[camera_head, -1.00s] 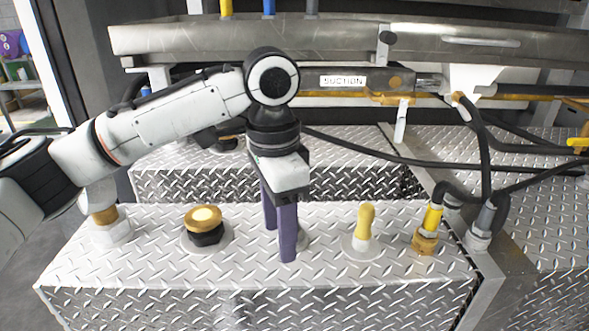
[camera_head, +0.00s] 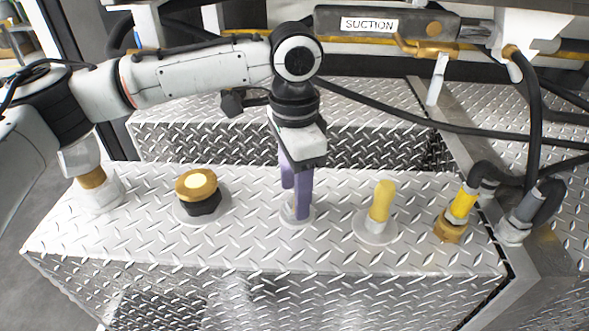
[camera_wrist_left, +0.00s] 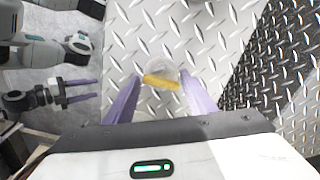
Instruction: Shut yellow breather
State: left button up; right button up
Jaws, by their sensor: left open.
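My left gripper (camera_head: 298,200) points down over a round base (camera_head: 310,216) on the diamond-plate box top. Its purple fingers are apart. In the left wrist view a yellow handle (camera_wrist_left: 162,82) on a round pale base lies between and just beyond the left fingertips (camera_wrist_left: 163,92); I see no clear contact. The fingers hide this handle in the head view. A second yellow handle (camera_head: 382,200) stands upright on a pale round base to the right. I cannot tell by label which is the breather. My right gripper (camera_wrist_left: 90,90) shows in the left wrist view with its fingers apart.
A brass-topped black cap (camera_head: 198,190) stands left of the left gripper. A yellow-banded hose fitting (camera_head: 457,212) and a grey one (camera_head: 522,213) stand at the right end. A black hose (camera_head: 400,114) crosses behind. The plate between fixtures is clear.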

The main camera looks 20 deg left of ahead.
pick_arm(q)
jog(key=shift+f, duration=0.65)
jog(key=c, duration=0.7)
jog(key=shift+o, duration=0.2)
jog(key=shift+r+p, duration=0.15)
jog(key=shift+p, duration=0.25)
jog(key=m+p, duration=0.1)
jog(key=p, duration=0.1)
jog(key=m+p, duration=0.4)
jog(key=shift+r, duration=0.25)
jog(key=shift+w+f+m+p, duration=0.1)
jog(key=shift+f+m+p, duration=0.05)
jog(key=shift+m+p, duration=0.35)
jog(key=shift+f, duration=0.3)
pick_arm(e)
notch_tip(320, 180, up, 6)
jog(key=d, duration=0.1)
jog(key=shift+s+d, duration=0.1)
